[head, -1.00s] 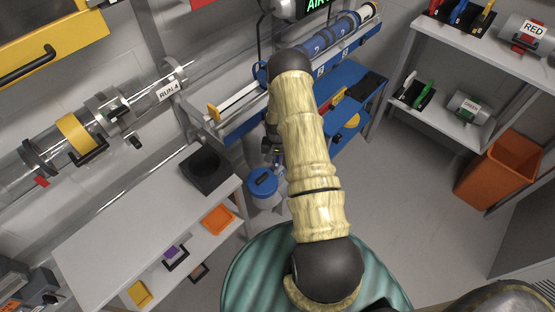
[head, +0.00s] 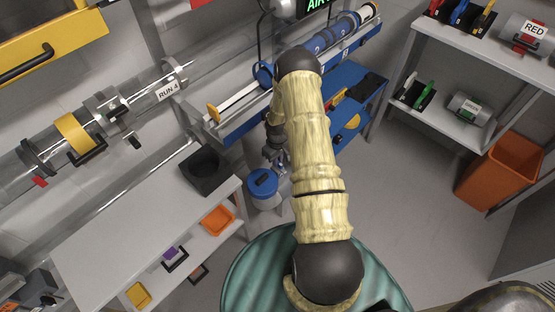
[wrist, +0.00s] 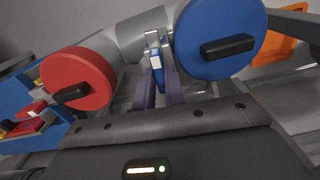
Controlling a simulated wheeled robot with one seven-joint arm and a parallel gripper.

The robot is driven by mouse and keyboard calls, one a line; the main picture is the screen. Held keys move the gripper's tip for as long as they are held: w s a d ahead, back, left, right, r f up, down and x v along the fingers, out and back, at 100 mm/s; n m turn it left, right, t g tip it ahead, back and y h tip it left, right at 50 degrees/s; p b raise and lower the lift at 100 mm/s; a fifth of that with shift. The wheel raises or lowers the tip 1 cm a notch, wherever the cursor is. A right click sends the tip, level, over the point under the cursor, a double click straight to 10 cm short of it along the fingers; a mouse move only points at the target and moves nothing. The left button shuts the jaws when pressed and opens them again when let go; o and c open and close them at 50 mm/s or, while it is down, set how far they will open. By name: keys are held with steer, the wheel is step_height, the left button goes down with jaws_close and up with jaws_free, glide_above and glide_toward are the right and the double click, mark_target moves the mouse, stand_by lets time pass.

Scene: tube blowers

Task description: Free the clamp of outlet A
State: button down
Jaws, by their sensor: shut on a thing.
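In the wrist view, my gripper (wrist: 160,93) is shut on a small clamp lever (wrist: 156,62) with a blue and silver body. The lever sits between an outlet with a round blue cap (wrist: 222,35) on the right and an outlet with a round red cap (wrist: 78,80) on the left. A grey pipe (wrist: 139,32) runs behind them. In the head view, my gripper (head: 275,157) is just above the blue-capped outlet (head: 262,182). The red cap is hidden there behind my arm. I cannot read any outlet letter.
A white bench (head: 130,215) with a black open box (head: 205,171) stands to the left. A blue table (head: 362,80) is behind my arm. A shelf (head: 450,125) and an orange bin (head: 500,170) stand at right. The floor between is clear.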

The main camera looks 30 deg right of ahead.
steer(key=shift+n, duration=0.5)
steer(key=c, duration=1.5)
jaws_free()
steer(key=shift+o, duration=0.2)
steer(key=shift+r, duration=0.15)
step_height(320, 180, up, 17)
steer(key=p, duration=0.1)
